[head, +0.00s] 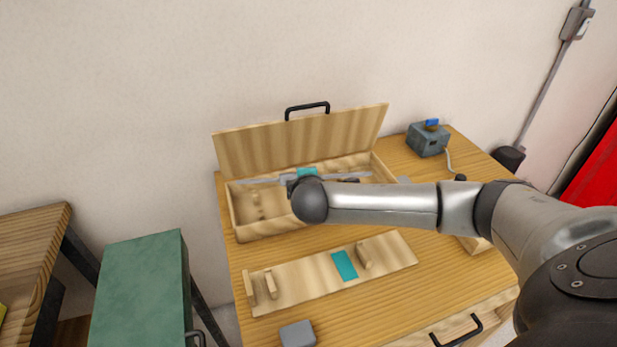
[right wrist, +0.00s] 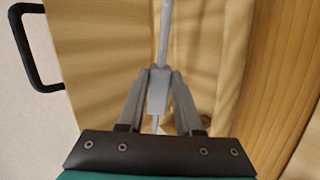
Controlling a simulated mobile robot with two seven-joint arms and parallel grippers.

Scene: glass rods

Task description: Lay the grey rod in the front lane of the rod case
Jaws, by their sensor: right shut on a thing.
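The rod case (head: 241,233) is a pale wooden box with its lid (head: 345,133) standing open at the back. The grey rod (head: 352,174) lies lengthwise over the case, nearer its back side in the picture; I cannot tell its height or whether it touches the case. My right gripper (head: 288,180) is shut on the rod, partly hidden behind my arm. In the right wrist view, the gripper's two fingers (right wrist: 158,85) close on a thicker grey part of the rod (right wrist: 164,35). My arm hides part of the case's front right. My left gripper is not in view.
In front of the case lies a wooden board (head: 305,283) with upright pegs and a teal patch. A grey block (head: 297,335) sits near the table's front edge. A grey device (head: 428,139) with a blue top stands back right. A green box (head: 140,285) is left of the table.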

